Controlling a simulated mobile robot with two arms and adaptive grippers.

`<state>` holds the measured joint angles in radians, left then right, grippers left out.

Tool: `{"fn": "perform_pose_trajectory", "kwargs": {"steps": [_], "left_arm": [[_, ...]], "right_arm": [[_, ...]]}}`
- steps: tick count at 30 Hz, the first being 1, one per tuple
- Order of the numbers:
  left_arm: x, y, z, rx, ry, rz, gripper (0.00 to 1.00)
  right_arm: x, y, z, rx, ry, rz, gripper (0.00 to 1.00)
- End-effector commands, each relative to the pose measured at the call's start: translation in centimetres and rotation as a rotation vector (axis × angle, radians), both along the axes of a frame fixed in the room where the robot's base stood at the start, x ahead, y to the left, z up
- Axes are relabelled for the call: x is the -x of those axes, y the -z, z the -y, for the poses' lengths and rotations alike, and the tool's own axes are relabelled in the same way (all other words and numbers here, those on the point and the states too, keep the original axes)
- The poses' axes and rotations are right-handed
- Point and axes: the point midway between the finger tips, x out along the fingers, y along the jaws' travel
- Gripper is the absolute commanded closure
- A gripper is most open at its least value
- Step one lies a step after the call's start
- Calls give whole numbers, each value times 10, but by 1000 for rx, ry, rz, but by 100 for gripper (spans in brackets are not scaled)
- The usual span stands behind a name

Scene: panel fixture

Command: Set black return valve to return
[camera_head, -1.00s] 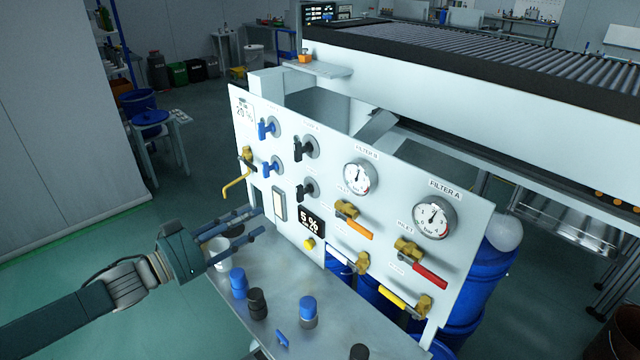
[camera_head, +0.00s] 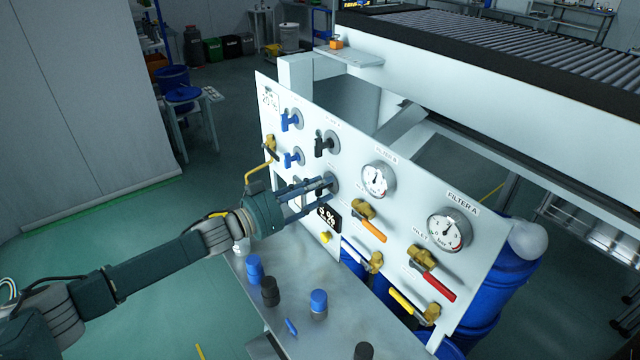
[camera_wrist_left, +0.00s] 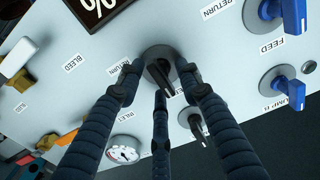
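The lower black valve (camera_head: 333,181), with a round grey base, is on the white panel (camera_head: 345,155). It also shows in the left wrist view (camera_wrist_left: 158,53), beside a RETURN label. My left gripper (camera_head: 322,184) is at this valve. In the left wrist view its fingers (camera_wrist_left: 159,78) are spread around the valve, with gaps between the fingertips. The handle is partly hidden between the fingers, so its exact setting and any contact are hard to tell. Another black valve (camera_head: 325,144) sits above it and also shows in the left wrist view (camera_wrist_left: 193,122). My right gripper is not in view.
Two blue valves (camera_head: 291,120) are left of the black ones. A yellow-handled valve (camera_head: 262,165) sticks out at the panel's left edge. Gauges (camera_head: 379,180) and coloured levers (camera_head: 437,283) are to the right. A metal shelf (camera_head: 345,335) below holds blue and black knobs.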

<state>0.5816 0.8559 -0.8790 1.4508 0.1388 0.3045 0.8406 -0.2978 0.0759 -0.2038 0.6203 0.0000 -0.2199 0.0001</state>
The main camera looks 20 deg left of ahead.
Motion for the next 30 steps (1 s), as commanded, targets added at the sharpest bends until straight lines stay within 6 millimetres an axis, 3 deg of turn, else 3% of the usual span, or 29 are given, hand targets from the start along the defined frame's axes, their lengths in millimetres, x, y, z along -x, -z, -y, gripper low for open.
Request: {"fn": "perform_pose_trajectory", "kwargs": {"steps": [3, 10, 15, 16, 30], "left_arm": [[-3, 0, 3, -1, 0, 0, 65], [-3, 1, 3, -1, 0, -1, 65], [-3, 1, 3, -1, 0, -1, 98], [-3, 1, 3, -1, 0, -1, 100], [-3, 2, 3, -65, 1, 51, 100]], "right_arm": [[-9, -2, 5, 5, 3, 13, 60], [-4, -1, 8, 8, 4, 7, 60], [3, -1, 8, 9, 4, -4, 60], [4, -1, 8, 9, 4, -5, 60], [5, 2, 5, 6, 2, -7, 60]]}}
